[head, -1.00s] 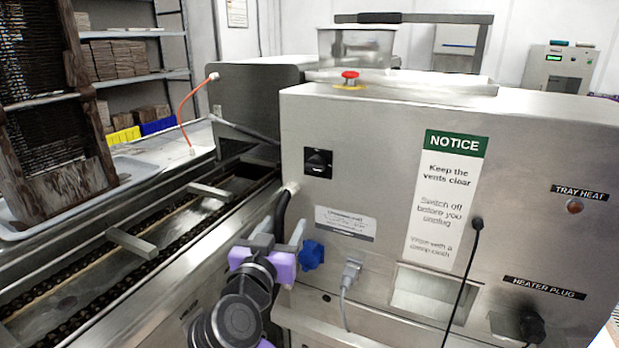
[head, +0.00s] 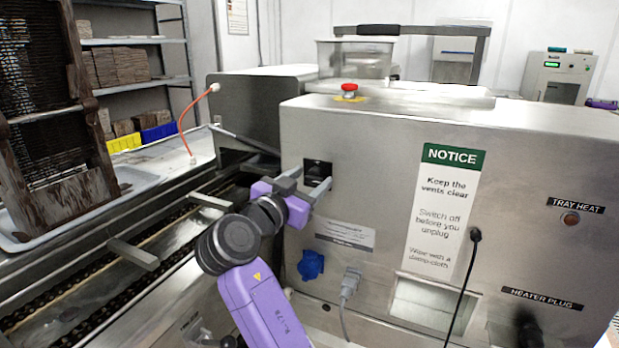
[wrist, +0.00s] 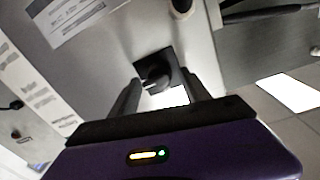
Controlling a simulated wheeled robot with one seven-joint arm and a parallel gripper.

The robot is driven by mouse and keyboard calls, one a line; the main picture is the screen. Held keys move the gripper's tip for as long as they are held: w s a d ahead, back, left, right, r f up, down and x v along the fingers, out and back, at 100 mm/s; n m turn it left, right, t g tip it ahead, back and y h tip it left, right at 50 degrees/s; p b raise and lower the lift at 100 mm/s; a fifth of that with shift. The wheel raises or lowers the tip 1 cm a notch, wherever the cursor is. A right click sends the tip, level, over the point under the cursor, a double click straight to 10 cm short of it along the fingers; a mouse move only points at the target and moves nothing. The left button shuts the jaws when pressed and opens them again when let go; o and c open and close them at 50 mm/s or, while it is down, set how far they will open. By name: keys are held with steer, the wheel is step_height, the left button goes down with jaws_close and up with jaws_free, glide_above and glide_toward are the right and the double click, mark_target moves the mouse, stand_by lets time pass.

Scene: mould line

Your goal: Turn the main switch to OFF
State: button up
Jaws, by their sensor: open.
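The main switch (head: 317,169) is a black square rotary switch on the upper left of the steel machine's front panel. In the head view my gripper (head: 306,187) stands in front of it and covers its lower part. In the wrist view the switch (wrist: 157,74) shows just beyond and between the two fingertips (wrist: 160,92). A pale grey mark shows on its knob. My gripper is open, with nothing between its fingers. I cannot tell whether the fingers touch the knob, and its position label is not readable.
A red button (head: 349,90) is on top of the machine. A notice (head: 443,211) and black cable (head: 468,270) are to the right. A chain conveyor (head: 75,285) runs at left.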

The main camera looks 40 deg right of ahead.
steer(key=shift+w+d, duration=0.1)
steer(key=shift+d, duration=0.1)
steer(key=shift+c, duration=0.2)
steer(key=c, duration=1.1)
steer(key=shift+r, duration=0.1)
steer(key=shift+c, duration=0.2)
